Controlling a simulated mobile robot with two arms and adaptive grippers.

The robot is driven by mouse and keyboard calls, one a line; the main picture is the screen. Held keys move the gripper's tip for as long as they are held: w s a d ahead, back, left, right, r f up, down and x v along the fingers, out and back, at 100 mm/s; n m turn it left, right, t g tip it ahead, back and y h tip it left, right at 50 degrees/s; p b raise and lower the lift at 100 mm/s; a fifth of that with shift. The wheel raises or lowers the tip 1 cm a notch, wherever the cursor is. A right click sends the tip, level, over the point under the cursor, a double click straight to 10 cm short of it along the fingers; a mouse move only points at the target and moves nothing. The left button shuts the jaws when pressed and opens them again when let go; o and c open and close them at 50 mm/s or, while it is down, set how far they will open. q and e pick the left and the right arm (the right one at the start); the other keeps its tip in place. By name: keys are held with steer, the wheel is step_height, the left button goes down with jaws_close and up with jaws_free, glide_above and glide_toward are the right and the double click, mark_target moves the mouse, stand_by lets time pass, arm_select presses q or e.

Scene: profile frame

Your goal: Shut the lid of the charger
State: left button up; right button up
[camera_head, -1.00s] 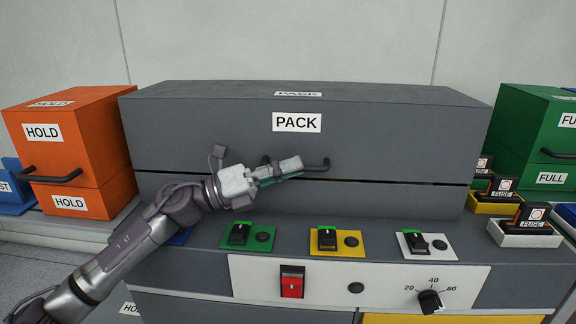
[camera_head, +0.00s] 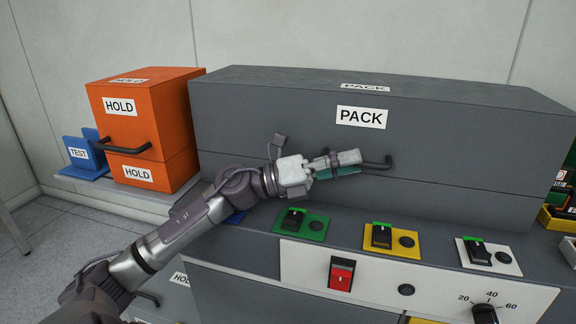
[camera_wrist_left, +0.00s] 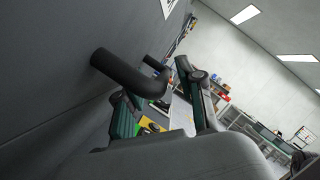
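The charger is a wide dark grey box labelled PACK. Its lid (camera_head: 270,110) sits down on the lower part (camera_head: 450,210), with only a thin seam between them. A black bar handle (camera_head: 386,162) is on the lid's front; it also shows close up in the wrist view (camera_wrist_left: 130,75). My left gripper (camera_head: 350,164) is at the handle, in front of the lid and covering the handle's left part. In the wrist view its two fingers (camera_wrist_left: 163,102) are apart, with the handle's bend near the gap; I cannot tell whether they touch it. My right gripper is not in view.
An orange HOLD box (camera_head: 150,130) and a blue TEST holder (camera_head: 85,155) stand on the left. Green, yellow and white switch plates (camera_head: 392,241) and a red rocker switch (camera_head: 341,274) are in front of the charger. Dark fuse blocks are at the right edge.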

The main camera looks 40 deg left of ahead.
arm_select(q)
steer(key=r+v, duration=0.2)
steer(key=v, duration=1.4)
steer(key=shift+s+a+r, duration=0.3)
steer(key=shift+a+r, duration=0.05)
